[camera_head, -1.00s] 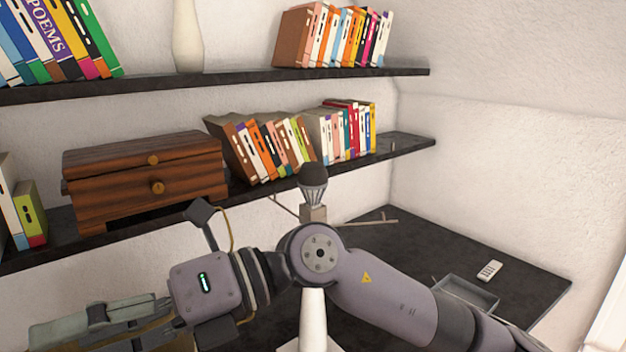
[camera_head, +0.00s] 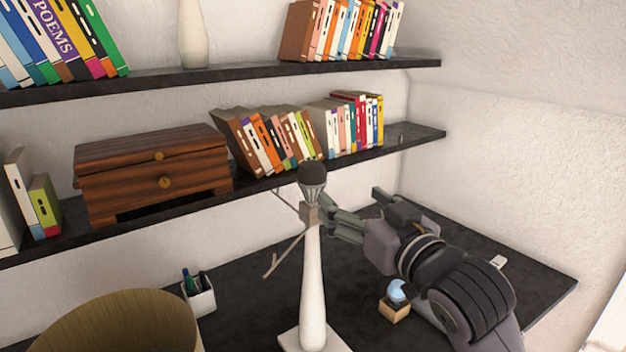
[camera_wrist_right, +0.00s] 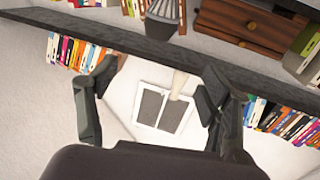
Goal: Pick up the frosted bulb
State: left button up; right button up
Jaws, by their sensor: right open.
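A bulb with a dark rounded top and a grey ribbed body (camera_head: 312,184) stands upright in a square socket on a tall white lamp stand (camera_head: 313,290). The ribbed body also shows at the top edge of the right wrist view (camera_wrist_right: 165,14), cut off by the frame. My right gripper (camera_head: 350,204) is open and empty, just right of the lamp's socket. Its two fingers are spread in the right wrist view (camera_wrist_right: 158,78), with the bulb beyond their tips. I cannot tell how far the near finger is from the socket. My left gripper is not in view.
Thin rods (camera_head: 283,254) stick out from the socket. A bluish ball (camera_head: 397,291) on a wooden block sits under my right arm. A pen cup (camera_head: 199,297) and a round wooden thing (camera_head: 115,325) stand left. A shelf with books and a drawer box (camera_head: 155,180) runs behind.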

aim_at(318, 179)
jog(key=shift+g, duration=0.3)
jog(key=p+x, duration=0.1)
jog(key=x, duration=0.3)
jog(key=p+x, duration=0.2)
jog(key=x, duration=0.2)
jog(key=f+p+x, duration=0.1)
jog(key=x, duration=0.3)
jog(key=shift+d+p, duration=0.1)
jog(key=shift+p, duration=0.3)
jog(key=p+x, duration=0.1)
jog(key=x, duration=0.1)
jog(key=p+x, duration=0.2)
jog(key=shift+w+d+r, duration=0.1)
jog(key=shift+w+d, duration=0.05)
jog(key=shift+w, duration=0.1)
jog(key=shift+w+a+f, duration=0.2)
jog(key=shift+w+a, duration=0.05)
jog(key=shift+w, duration=0.25)
jog(key=shift+c, duration=0.2)
jog(key=c, duration=1.2)
